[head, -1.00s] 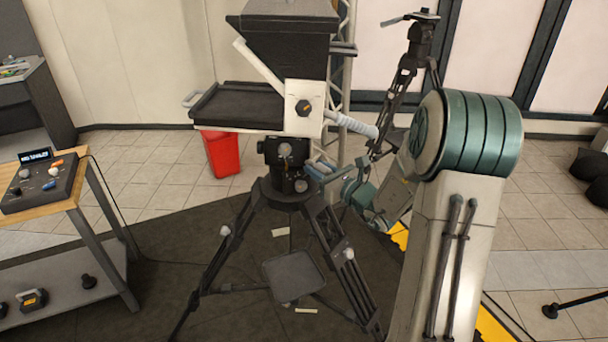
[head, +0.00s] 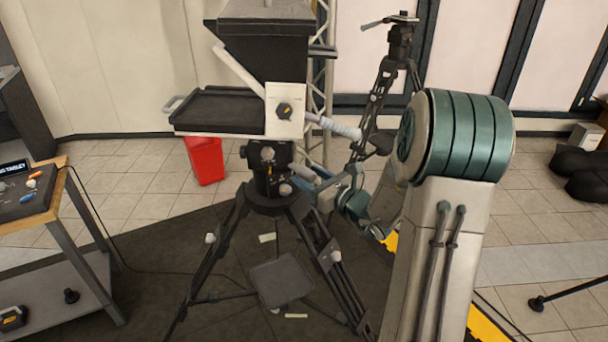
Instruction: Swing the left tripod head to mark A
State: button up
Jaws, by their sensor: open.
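The left tripod (head: 208,238) stands spread-legged on the dark mat. Its black head (head: 268,165) carries a hooded prompter rig (head: 262,50) with a flat tray. My gripper (head: 304,174) is open, low beside the right side of the tripod head and below the handle grip. It is small and partly hidden, and no hold on anything shows. Whether it touches the head I cannot tell. I cannot make out mark A.
A second tripod (head: 400,45) stands behind to the right. A truss post (head: 322,60) rises behind the rig. A red bin (head: 205,160) stands behind the left tripod. A control table (head: 45,215) is at the left. Dark bags (head: 585,175) lie far right.

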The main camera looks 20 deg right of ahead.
jog(key=b+v, duration=0.1)
jog(key=v, duration=1)
jog(key=s+a+f+n+g+y, duration=0.2)
jog(key=s+a+f+n+g, duration=0.1)
jog(key=s+a+n+g, duration=1.15)
jog(key=s+d+r+n+t+h, duration=0.1)
jog(key=s+d+n+h, duration=0.3)
jog(key=n+h, duration=0.6)
jog(key=shift+s+d+n, duration=0.2)
jog(key=shift+s+n, duration=0.25)
jog(key=shift+n, duration=2.4)
jog(key=shift+r+t, duration=0.1)
jog(key=shift+t, duration=0.15)
